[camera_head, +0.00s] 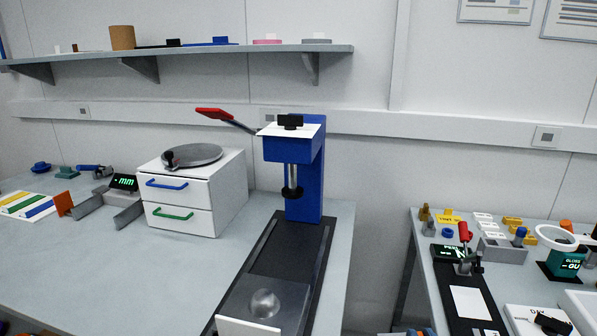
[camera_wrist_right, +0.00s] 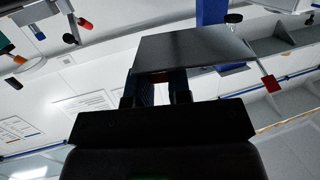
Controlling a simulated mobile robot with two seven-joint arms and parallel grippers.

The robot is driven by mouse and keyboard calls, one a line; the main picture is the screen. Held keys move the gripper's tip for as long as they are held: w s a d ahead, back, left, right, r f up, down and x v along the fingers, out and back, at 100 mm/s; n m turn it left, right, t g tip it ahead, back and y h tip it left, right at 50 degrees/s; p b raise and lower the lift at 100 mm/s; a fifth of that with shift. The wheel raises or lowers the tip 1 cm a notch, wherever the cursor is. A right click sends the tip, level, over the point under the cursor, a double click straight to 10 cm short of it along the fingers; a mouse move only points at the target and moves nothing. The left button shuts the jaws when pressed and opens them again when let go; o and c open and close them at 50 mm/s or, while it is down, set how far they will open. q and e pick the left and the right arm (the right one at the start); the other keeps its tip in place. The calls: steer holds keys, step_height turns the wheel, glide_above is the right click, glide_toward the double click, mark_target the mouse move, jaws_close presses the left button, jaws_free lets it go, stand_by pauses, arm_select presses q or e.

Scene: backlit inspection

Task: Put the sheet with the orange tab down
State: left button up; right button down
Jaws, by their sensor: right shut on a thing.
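In the right wrist view, a flat dark sheet (camera_wrist_right: 192,50) is held by one edge in my right gripper (camera_wrist_right: 157,88). In the head view my right gripper does not show clearly. A white panel (camera_head: 248,327) at the bottom edge may be the held sheet, but I cannot tell. My left gripper is not in view.
The blue press (camera_head: 305,170) with a red lever (camera_head: 214,113) stands over a dark bed (camera_head: 336,235). A white drawer unit (camera_head: 229,193) stands left of it. A striped white board (camera_head: 25,206) lies far left. A gap separates this bench from the crowded right bench.

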mark_target(403, 334)
stand_by(0.7)
steer(key=shift+y, duration=0.3)
steer(key=w+r, duration=0.1)
steer(key=r, duration=0.1)
steer(key=w+a+r, duration=0.1)
steer(key=w+r, duration=0.1)
steer(key=r, duration=0.1)
steer(key=shift+w+a+r, duration=0.3)
steer(key=shift+a+r, duration=0.05)
steer(key=w+d+r+m+g+h, duration=0.1)
steer(key=w+r+m+h, duration=0.15)
steer(key=w, duration=0.45)
steer(key=w+d+r+m+g+h, duration=0.1)
steer(key=w+m+h, duration=0.1)
steer(key=w+h, duration=0.35)
steer(key=w+d+r+m+g+h, duration=0.1)
steer(key=w+m+h, duration=0.1)
steer(key=w, duration=0.7)
steer(key=s+d+f+m+g+h, duration=0.2)
steer(key=s+f+m+g+h, duration=0.4)
steer(key=m+g, duration=0.8)
steer(key=s+f+g, duration=0.1)
steer(key=s+g, duration=0.2)
steer(key=shift+d+f, duration=0.25)
steer(key=shift+d, duration=0.1)
